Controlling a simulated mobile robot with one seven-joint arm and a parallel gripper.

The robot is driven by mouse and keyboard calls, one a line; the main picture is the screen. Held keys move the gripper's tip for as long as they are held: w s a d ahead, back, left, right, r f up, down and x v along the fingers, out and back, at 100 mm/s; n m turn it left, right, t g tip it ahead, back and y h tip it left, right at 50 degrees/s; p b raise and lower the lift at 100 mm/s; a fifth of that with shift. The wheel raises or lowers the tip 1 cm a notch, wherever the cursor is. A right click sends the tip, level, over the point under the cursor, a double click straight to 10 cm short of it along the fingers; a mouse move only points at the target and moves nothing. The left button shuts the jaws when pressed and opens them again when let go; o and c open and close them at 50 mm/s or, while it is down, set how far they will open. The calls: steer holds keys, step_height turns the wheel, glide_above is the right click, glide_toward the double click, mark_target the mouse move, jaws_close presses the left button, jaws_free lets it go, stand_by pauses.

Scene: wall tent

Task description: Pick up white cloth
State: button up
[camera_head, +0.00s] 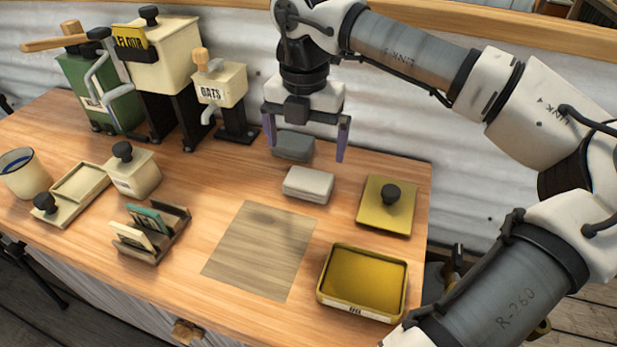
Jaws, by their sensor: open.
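The white cloth (308,184) looks like a small folded pale block. It lies on the wooden table, right of the middle of the view. A darker grey folded block (292,145) lies just behind it. My gripper (306,152) points down above the table with its two purple fingers spread apart. It is open and empty. In the picture the grey block shows between the fingers, and the white cloth shows just below and in front of them. The exact height of the fingertips above the table is hard to tell.
A yellow tray (364,281) and a yellow lid with a black knob (387,206) are at right. A greyish mat (262,249) lies in front of the cloth. A card holder (150,235) and cream box (132,170) stand left. Dispensers, including an oats one (220,93), stand behind.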

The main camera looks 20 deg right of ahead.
mark_target(306, 184)
step_height(306, 184, down, 10)
steer(key=p, duration=0.2)
steer(key=shift+w+p, duration=0.15)
steer(key=shift+p, duration=0.15)
steer(key=c, duration=0.9)
